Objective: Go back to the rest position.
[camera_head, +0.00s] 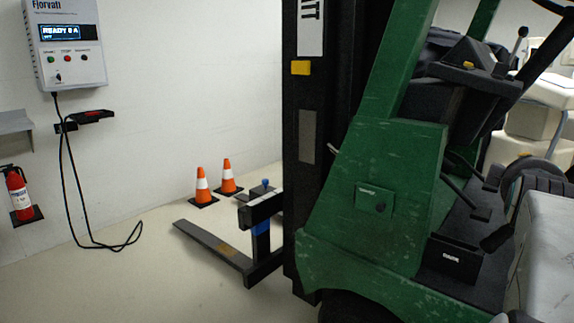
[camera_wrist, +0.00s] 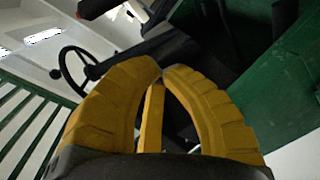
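My gripper (camera_wrist: 161,70) shows in the wrist view as two yellow ridged fingers. Their tips come together with hardly any gap. A thin yellow bar lies between the fingers; I cannot tell whether it is part of my gripper. Nothing is clearly held. The green forklift (camera_head: 380,190) fills the middle and right of the head view. In the wrist view its dark steering wheel (camera_wrist: 75,68) is at the left, beyond the fingers, and a green panel (camera_wrist: 275,100) is at the right. I cannot make out my gripper in the head view.
A charger box (camera_head: 66,45) hangs on the left wall, with a black cable looping to the floor. A fire extinguisher (camera_head: 19,193) is below a shelf. Two orange cones (camera_head: 202,186) stand behind the forklift's fork (camera_head: 213,248). The floor at the lower left is clear.

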